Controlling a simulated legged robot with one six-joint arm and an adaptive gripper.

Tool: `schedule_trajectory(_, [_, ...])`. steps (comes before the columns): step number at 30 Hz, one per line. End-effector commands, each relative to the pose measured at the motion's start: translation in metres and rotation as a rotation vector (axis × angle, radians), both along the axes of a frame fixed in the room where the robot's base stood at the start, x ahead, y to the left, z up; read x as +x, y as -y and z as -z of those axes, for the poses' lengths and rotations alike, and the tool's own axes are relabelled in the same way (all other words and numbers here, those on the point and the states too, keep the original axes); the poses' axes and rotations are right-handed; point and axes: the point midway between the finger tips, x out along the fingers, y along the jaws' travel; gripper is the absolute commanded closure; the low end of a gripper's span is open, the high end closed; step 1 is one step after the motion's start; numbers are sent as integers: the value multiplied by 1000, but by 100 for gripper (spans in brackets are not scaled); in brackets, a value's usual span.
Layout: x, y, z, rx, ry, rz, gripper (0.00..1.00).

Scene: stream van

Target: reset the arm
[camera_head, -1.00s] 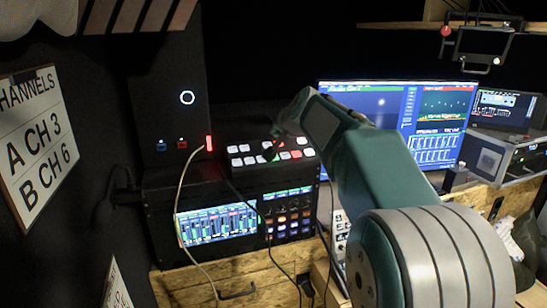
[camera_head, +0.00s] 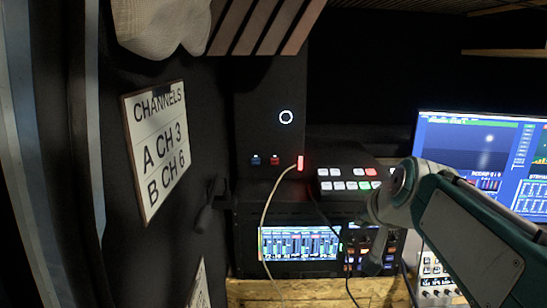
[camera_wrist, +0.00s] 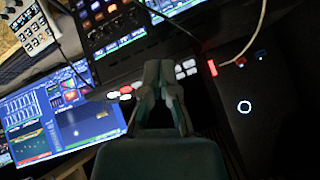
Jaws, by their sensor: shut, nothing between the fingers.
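My arm (camera_head: 470,245) is teal and grey and reaches in from the lower right of the head view. Its end is in front of the right part of the equipment rack. In the wrist view my gripper (camera_wrist: 159,70) is shut and empty, its dark fingers together at the tips. Behind it, the wrist view shows the button panel (camera_wrist: 188,65) and the black rack. I cannot tell the distance between the fingertips and the panel.
A lit mixer screen (camera_head: 300,244) sits in the rack, with a white cable (camera_head: 264,215) hanging in front. A channel sign (camera_head: 158,148) is on the left wall. A monitor (camera_head: 480,160) stands at right. A wooden surface (camera_head: 290,292) lies below.

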Motion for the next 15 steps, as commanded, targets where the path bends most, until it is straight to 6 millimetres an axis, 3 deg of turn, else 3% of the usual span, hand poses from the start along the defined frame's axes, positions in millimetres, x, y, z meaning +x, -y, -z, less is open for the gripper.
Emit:
schedule_trajectory(3, [-39, -8, 17, -51, -43, -45, 100])
schedule_trajectory(15, [-161, -19, 93, -224, -194, -190, 100])
